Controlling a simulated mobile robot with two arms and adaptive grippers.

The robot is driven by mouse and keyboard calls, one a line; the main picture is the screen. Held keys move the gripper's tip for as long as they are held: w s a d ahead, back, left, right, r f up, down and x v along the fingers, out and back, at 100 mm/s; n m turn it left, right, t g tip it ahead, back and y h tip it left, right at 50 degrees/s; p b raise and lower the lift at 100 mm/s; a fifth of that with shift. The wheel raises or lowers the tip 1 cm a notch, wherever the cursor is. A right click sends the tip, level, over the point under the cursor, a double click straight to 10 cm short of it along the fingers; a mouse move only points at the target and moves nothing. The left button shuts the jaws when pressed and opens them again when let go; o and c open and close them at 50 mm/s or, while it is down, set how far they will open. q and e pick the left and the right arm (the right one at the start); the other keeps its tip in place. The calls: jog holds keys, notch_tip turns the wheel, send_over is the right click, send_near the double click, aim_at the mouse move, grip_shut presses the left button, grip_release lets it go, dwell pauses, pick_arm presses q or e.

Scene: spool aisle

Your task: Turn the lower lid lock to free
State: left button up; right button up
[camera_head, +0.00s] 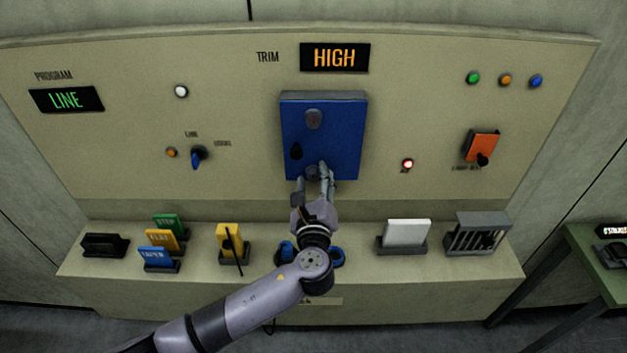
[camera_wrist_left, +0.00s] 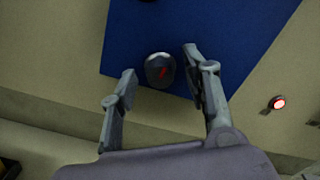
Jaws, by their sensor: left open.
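The blue lid (camera_head: 342,135) is on the middle of the panel, with a round grey lock (camera_head: 313,118) near its top. The lower lid lock (camera_head: 312,172) is near the lid's bottom edge, partly hidden by my left gripper (camera_head: 317,180). In the left wrist view the lower lock (camera_wrist_left: 160,70) is a grey disc with a red mark set at a slant. My left gripper (camera_wrist_left: 157,64) is open, its fingers on either side of the lock with gaps showing. Contact with the lock is not visible. My right gripper is not in view.
A lit red-white lamp (camera_head: 408,164) is right of the lid. On the ledge below stand coloured cards, a yellow holder (camera_head: 231,241), a white block (camera_head: 407,233) and a grey slotted rack (camera_head: 478,235).

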pick_arm(q)
jog(key=s, duration=1.2)
dwell(0.4)
